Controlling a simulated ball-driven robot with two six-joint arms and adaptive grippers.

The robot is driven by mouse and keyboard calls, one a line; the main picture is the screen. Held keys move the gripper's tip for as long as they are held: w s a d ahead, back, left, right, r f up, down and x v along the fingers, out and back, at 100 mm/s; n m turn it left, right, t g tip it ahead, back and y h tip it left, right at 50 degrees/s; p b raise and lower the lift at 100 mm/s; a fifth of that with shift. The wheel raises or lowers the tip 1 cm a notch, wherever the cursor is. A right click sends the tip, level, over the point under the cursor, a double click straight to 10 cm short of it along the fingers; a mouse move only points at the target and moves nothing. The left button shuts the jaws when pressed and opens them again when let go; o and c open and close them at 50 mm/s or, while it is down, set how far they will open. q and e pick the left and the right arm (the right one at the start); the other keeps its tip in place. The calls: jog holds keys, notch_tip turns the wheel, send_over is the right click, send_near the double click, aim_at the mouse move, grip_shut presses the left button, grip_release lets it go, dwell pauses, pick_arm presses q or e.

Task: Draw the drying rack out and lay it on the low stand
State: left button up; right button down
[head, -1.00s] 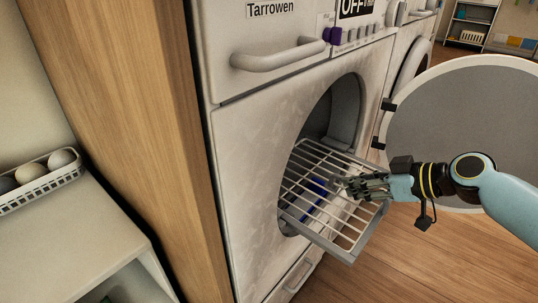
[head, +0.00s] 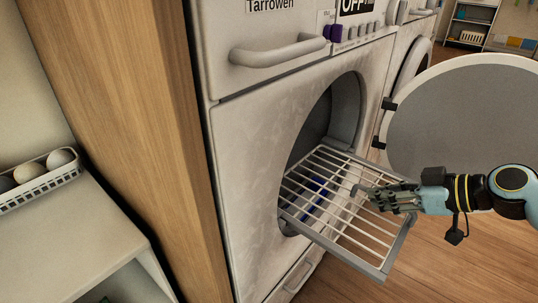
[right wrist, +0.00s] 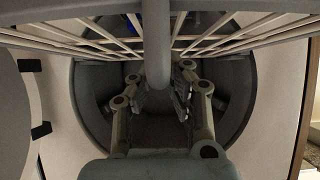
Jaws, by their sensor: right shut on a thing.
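The drying rack (head: 345,237), a grey frame with pale bars, sticks out of the round opening of the white dryer (head: 255,160). Its inner end is still inside the opening. My right gripper (head: 366,192) is at the rack's right side, outside the opening, and is shut on the rack. In the right wrist view the gripper (right wrist: 163,100) has a grey bar (right wrist: 156,45) of the rack between its fingers, with the pale bars above. Something blue (head: 317,190) shows through the bars. My left gripper is not in view. I cannot pick out the low stand for certain.
The round dryer door (head: 465,115) stands open at the right, behind my right arm. A wooden panel (head: 135,130) borders the dryer on the left. A white unit (head: 70,235) carries a basket (head: 40,184) of balls. Wooden floor is clear at lower right.

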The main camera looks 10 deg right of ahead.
jog(key=shift+s+d+r, duration=0.15)
jog(key=shift+s+d, duration=0.8)
jog(key=shift+s, duration=0.2)
jog(key=shift+s+d, duration=0.7)
jog(key=shift+s, duration=0.25)
jog(key=shift+s+d+p, duration=0.75)
jog(key=shift+s, duration=0.2)
jog(key=shift+s+d+p, duration=0.7)
jog(key=shift+s+p, duration=0.05)
jog(key=shift+s, duration=0.15)
